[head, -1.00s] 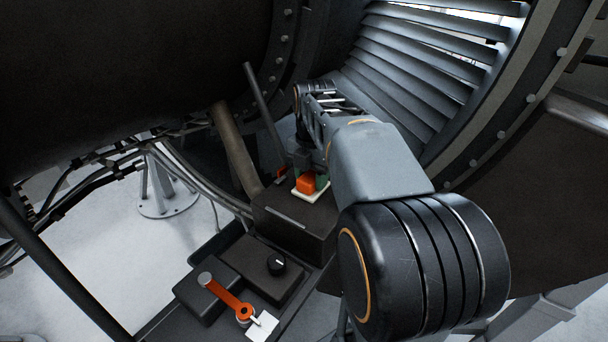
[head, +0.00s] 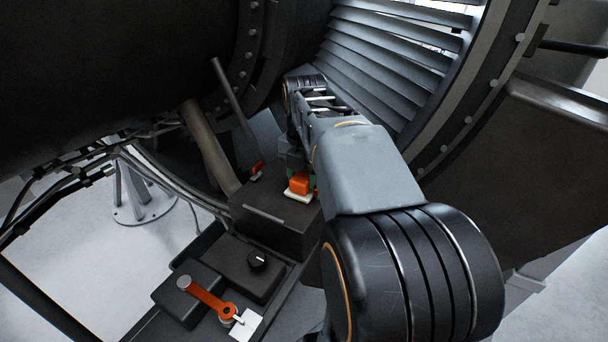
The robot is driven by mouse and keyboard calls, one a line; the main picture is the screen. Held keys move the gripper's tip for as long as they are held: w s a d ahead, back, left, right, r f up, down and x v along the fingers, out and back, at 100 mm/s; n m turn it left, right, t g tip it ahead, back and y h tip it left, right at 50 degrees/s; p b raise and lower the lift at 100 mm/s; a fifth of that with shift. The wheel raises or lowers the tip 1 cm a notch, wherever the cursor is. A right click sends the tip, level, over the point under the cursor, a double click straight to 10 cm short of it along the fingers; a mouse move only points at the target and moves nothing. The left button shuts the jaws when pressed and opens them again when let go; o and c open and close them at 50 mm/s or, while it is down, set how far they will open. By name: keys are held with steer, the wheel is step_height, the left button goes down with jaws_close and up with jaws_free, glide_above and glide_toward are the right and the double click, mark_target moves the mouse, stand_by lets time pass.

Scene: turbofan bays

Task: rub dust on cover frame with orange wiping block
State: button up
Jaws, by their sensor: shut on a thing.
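The orange wiping block (head: 300,183) has a pale pad (head: 297,196) under it. It is at the top of a dark box-shaped housing (head: 268,222), near its back right; I cannot tell whether the pad touches it. My gripper (head: 297,168) hangs below the wrist, shut on the block and mostly hidden by my arm. Bits of green show beside the block. I cannot make out any dust, and I cannot tell for sure which part is the cover frame.
A lever with an orange end (head: 257,168) stands just left of the block. A brown pipe (head: 212,150) and the bladed engine duct (head: 390,60) close in the space behind.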

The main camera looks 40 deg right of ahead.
mark_target(276, 179)
steer(key=shift+w+a+r+p, duration=0.1)
steer(key=shift+w+a+p, duration=0.2)
steer(key=shift+w, duration=0.4)
steer(key=shift+w+a+r+p, duration=0.1)
steer(key=shift+w+a+p, duration=0.2)
steer(key=shift+w, duration=0.35)
steer(key=shift+w+a+f+p, duration=0.1)
steer(key=shift+w+a+p, duration=0.2)
steer(key=shift+w, duration=0.45)
steer(key=shift+w+a+f+p, duration=0.1)
steer(key=shift+w+a+p, duration=0.25)
steer(key=shift+w, duration=0.35)
steer(key=shift+w+a+p, duration=0.15)
steer(key=shift+w+a, duration=0.25)
steer(key=shift+w, duration=0.35)
steer(key=shift+r, duration=0.1)
step_height(276, 179, up, 4)
steer(key=p, duration=0.4)
steer(key=shift+r, duration=0.2)
steer(key=shift+r+b, duration=0.35)
steer(key=shift+r, duration=0.35)
steer(key=shift+r, duration=1.5)
steer(key=shift+f, duration=0.1)
